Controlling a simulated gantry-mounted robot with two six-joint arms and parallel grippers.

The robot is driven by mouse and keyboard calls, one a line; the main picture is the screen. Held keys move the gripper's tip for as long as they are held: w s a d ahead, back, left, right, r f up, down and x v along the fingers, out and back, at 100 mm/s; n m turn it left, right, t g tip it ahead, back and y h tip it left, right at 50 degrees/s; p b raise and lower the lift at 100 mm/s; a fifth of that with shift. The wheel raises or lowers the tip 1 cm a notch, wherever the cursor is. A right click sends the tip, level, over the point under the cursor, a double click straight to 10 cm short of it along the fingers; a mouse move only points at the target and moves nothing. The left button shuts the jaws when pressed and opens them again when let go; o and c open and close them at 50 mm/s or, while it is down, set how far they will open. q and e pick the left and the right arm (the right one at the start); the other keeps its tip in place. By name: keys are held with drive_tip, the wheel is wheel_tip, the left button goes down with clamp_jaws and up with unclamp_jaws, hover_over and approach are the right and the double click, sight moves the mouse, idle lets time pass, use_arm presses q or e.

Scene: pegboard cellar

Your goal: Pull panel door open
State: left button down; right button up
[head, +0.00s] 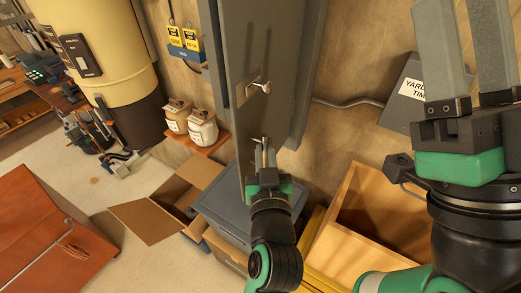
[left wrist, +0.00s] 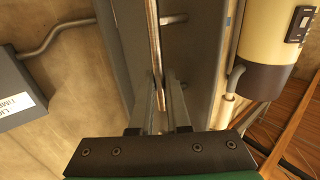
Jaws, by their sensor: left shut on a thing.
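The panel door (head: 250,45) is a tall grey slab on the wall in the head view, with a small metal handle (head: 259,86) on its face. My left gripper (head: 265,150) is at the lower part of the door, below that handle. My right gripper (head: 465,50) is raised at the right, fingers apart and empty.
A grey bin (head: 224,213) and an open cardboard box (head: 158,211) stand below the door. A wooden crate (head: 350,255) is to the right. A beige tank (head: 100,45) and two jars (head: 202,129) on a small shelf are to the left. Bare floor shows at far left.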

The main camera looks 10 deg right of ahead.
use_arm(q)
drive_tip(key=shift+f, duration=0.3)
drive_tip(key=c, duration=0.9)
unclamp_jaws()
drive_tip(key=shift+w+d+r, duration=0.1)
drive_tip(key=shift+d+r, duration=0.05)
drive_tip(key=shift+d, duration=0.05)
drive_tip(key=shift+a+r, duration=0.1)
drive_tip(key=s, duration=0.4)
drive_tip(key=s+a, duration=0.1)
drive_tip(key=s, duration=0.1)
drive_tip(key=s+p, duration=0.3)
drive_tip(key=s+a+p, duration=0.1)
drive_tip(key=s+p, duration=0.1)
drive_tip(key=shift+s, duration=0.25)
